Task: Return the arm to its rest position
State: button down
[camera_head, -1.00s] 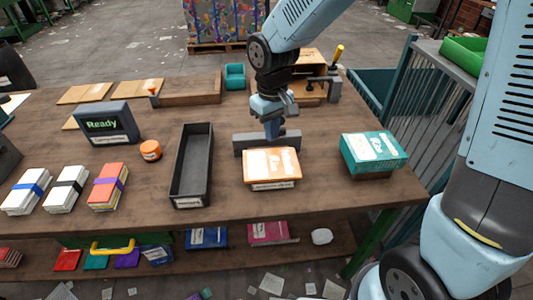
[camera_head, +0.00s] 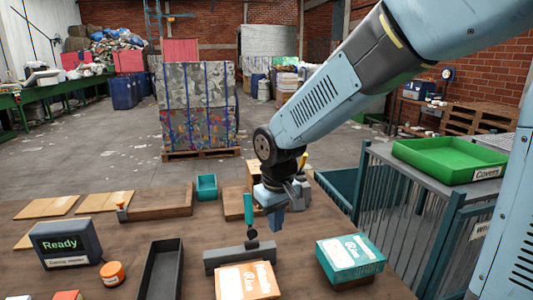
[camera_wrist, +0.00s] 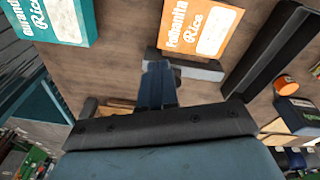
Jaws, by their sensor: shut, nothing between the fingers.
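My gripper (camera_head: 277,229) hangs fingers down above the wooden bench, its fingers together and nothing seen between them. The closed fingers also show in the wrist view (camera_wrist: 157,88). The fingers appear apart from both. My arm reaches in from the upper right.
An orange rice package (camera_head: 248,282) lies in front of the block, and a teal one (camera_head: 350,258) lies to the right. A dark tray (camera_head: 160,272) and a Ready display (camera_head: 65,243) are left. A railing (camera_head: 420,215) and green bin (camera_head: 450,160) stand right.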

jog(key=s+d+r+m+t, duration=0.1)
jog(key=s+d+r+m, duration=0.1)
jog(key=s+d+r, duration=0.2)
jog(key=s+d+r+m+t, duration=0.1)
jog(key=s+d+r, duration=0.3)
jog(key=d, duration=0.6)
jog(key=s+d+r+m+t, duration=0.2)
jog(key=s+d+r+m, duration=0.1)
jog(key=d, duration=0.4)
jog(key=shift+s+d+r+m, duration=0.25)
jog(key=shift+s+r+m, duration=0.15)
jog(key=shift+r, duration=0.4)
